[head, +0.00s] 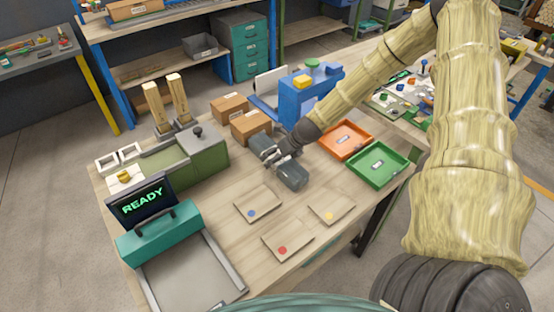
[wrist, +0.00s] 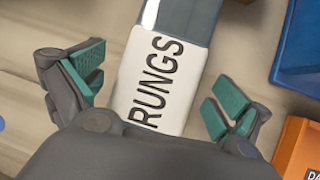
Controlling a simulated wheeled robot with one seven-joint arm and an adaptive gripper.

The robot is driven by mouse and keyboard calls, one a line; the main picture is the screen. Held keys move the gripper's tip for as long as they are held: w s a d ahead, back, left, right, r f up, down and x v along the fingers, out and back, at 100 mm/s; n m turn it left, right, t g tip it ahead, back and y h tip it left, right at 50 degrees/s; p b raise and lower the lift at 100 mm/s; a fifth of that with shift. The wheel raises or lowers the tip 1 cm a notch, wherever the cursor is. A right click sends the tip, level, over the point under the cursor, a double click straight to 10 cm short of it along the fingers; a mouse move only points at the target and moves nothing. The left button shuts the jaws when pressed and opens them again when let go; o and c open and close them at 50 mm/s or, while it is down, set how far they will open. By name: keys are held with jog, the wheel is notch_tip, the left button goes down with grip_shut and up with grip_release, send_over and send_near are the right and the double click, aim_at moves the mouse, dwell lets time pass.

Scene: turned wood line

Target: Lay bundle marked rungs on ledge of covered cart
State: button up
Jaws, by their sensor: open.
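The bundle marked rungs (head: 292,176) is a dark grey-blue bar lying on the wooden table (head: 215,185). In the wrist view its white label reading RUNGS (wrist: 152,85) faces the camera. My gripper (head: 281,157) is over the middle of the bundle. In the wrist view my gripper (wrist: 158,88) is open, with one teal-padded finger on each side of the label and a gap at both sides.
An orange tray (head: 346,140) and a green tray (head: 377,164) are right of the bundle. A blue machine (head: 310,95) and cardboard boxes (head: 251,126) stand behind. Three dotted wooden plates, one with a blue dot (head: 258,203), lie in front. A READY screen (head: 142,201) stands left.

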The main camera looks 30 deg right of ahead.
jog(key=shift+w+f, duration=0.1)
jog(key=shift+f, duration=0.05)
jog(key=c, duration=1.7)
jog(key=shift+c, duration=0.5)
jog(key=shift+r, duration=0.2)
